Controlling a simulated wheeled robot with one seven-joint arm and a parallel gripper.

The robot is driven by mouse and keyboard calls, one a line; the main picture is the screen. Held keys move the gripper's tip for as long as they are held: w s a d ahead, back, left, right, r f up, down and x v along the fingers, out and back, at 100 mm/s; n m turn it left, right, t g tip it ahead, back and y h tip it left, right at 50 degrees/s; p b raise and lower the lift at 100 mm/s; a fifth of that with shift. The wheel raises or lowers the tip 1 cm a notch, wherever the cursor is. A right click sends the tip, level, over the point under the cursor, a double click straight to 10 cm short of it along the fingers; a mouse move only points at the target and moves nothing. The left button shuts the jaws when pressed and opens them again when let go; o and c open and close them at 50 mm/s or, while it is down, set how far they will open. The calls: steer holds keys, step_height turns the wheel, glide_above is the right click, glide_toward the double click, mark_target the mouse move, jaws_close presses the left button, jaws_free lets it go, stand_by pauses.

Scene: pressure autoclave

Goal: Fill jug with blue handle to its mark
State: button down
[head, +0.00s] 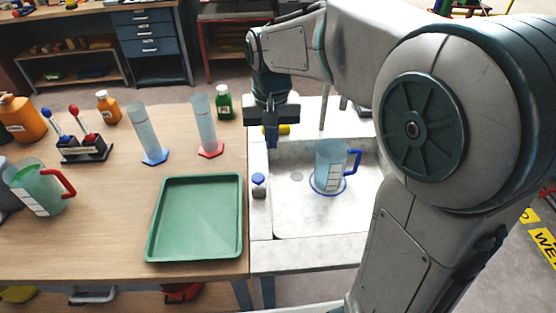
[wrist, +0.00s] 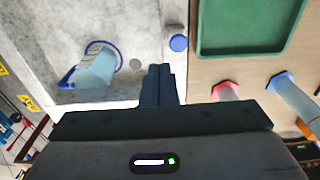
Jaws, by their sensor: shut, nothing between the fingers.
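The clear jug with the blue handle (head: 330,160) stands upright in the pale sink (head: 295,215), its handle to the right. A blue ring shows around its base. White marks show on its side, but I cannot tell its water level. It also shows in the wrist view (wrist: 96,72). My gripper (head: 271,143) is shut and empty, pointing down above the sink's back left, apart from the jug. Its fingers show closed together in the wrist view (wrist: 158,84). A small blue-topped knob or bottle (head: 259,181) is at the sink's left edge.
A thin upright pipe (head: 324,108) rises behind the jug, partly hidden by my arm. A green tray (head: 195,250), a blue-based cylinder (head: 146,130), a red-based cylinder (head: 205,125) and a red-handled jug (head: 35,187) are on the wooden table. The sink's front is clear.

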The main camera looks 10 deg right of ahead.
steer(key=s+d+f+t, duration=0.1)
steer(key=s+d, duration=0.4)
steer(key=s, duration=0.3)
steer(key=s+d+f+t, duration=0.1)
steer(key=s+d, duration=0.4)
steer(key=s, duration=0.3)
steer(key=shift+f, duration=0.3)
steer(key=shift+d, duration=0.2)
